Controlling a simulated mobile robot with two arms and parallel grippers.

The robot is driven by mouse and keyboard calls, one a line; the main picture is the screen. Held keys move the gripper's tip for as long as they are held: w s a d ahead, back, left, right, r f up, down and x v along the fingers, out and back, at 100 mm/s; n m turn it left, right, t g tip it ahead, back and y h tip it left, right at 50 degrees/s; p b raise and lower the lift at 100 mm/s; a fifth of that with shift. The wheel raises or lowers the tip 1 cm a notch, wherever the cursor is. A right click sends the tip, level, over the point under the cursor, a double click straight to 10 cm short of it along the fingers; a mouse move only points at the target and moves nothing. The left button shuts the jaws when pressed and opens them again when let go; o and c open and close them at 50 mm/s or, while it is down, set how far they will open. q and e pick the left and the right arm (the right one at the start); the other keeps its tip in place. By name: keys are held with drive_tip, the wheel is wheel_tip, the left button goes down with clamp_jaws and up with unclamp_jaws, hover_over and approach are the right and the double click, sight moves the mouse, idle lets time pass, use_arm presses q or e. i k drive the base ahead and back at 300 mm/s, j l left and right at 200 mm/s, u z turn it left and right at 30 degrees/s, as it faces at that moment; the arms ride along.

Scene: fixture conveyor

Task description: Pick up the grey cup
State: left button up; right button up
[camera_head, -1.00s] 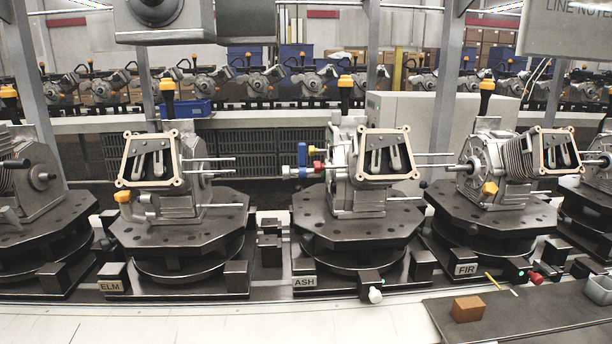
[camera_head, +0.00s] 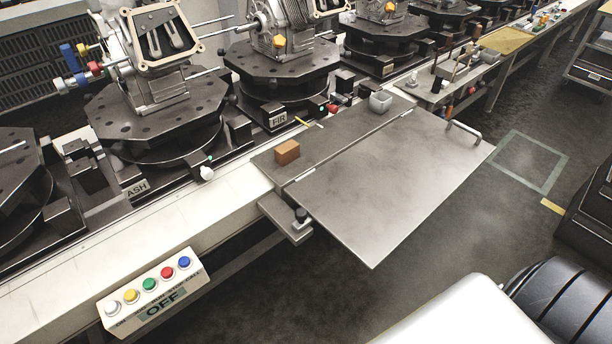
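The grey cup (camera_head: 380,102) is a small, light grey, open-topped container. Neither of my grippers is in the head view. A white rounded surface and a black ribbed part at the bottom right look like parts of my own body.
A brown block (camera_head: 287,152) and a yellow stick (camera_head: 308,122) lie left of the cup. A hinged grey flap (camera_head: 400,180) with a handle extends toward me. A button box (camera_head: 153,291) hangs at the front left. Engine fixtures (camera_head: 283,70) line the back.

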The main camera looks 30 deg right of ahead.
sight(380, 102)
drive_tip(key=z, duration=0.9)
